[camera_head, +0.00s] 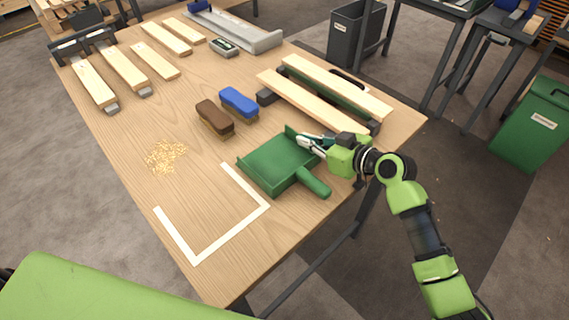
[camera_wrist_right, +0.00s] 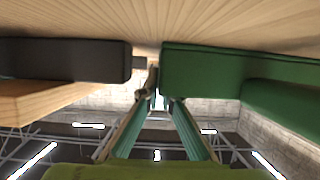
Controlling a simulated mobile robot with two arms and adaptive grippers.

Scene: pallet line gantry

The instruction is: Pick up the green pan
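The green pan (camera_head: 276,163) is a dustpan lying flat on the wooden table, its handle (camera_head: 314,182) pointing to the lower right. My right gripper (camera_head: 304,140) is low over the table at the pan's far right side, by its upright wall. In the right wrist view the green pan (camera_wrist_right: 240,68) fills the upper right. The fingertips of the right gripper (camera_wrist_right: 160,98) come near the pan's left edge there. A narrow gap shows between the fingers; whether they touch or grip the wall I cannot tell. My left gripper is not in view.
Behind the gripper, wooden slats (camera_head: 335,87) rest on dark supports. A brown brush (camera_head: 214,117) and a blue brush (camera_head: 238,102) lie behind the pan. Wood shavings (camera_head: 165,156) and a white taped outline (camera_head: 228,232) are left and in front. The table's right edge is close.

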